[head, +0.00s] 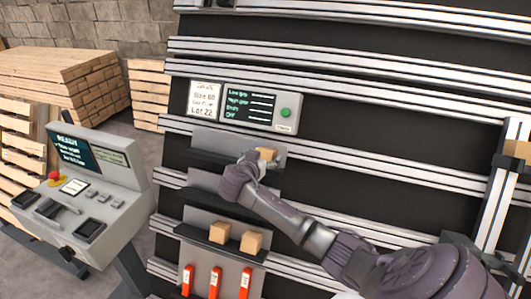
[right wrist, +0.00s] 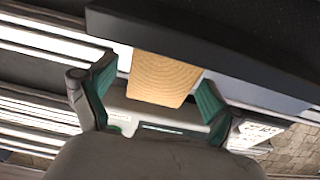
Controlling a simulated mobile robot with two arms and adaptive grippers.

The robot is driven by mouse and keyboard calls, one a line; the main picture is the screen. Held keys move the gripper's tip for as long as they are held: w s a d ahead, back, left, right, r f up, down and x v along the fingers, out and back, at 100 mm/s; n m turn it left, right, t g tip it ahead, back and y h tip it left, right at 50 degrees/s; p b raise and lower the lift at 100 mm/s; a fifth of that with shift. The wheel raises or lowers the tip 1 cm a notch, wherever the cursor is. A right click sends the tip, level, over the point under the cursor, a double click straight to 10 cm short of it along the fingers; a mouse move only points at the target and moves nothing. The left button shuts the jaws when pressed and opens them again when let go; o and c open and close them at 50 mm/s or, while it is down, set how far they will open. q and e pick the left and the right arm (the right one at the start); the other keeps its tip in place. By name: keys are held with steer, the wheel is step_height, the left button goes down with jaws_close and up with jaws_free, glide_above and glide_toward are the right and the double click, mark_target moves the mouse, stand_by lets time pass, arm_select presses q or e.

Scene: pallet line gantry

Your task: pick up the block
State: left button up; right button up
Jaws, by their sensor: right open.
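A light wooden block (head: 267,153) sits on the upper small grey shelf (head: 210,138) of the gantry wall. It also shows in the right wrist view (right wrist: 160,80), where its wood grain faces the camera. My right gripper (head: 254,160) is at this block and hides part of it. In the right wrist view the gripper (right wrist: 155,72) is open, with one green-padded finger on each side of the block. A gap shows on the left side; on the right the finger is very near, and I cannot tell whether it touches. My left gripper is not in view.
Two more wooden blocks (head: 220,231) (head: 252,241) stand on a lower shelf, above red-orange tags (head: 216,283). A label and screen panel (head: 243,107) is above the upper shelf. A console (head: 84,190) stands at the left, with wooden pallets (head: 75,80) behind it.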

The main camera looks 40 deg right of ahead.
steer(key=shift+x, duration=1.15)
steer(key=shift+a, duration=0.15)
steer(key=c, duration=1.4)
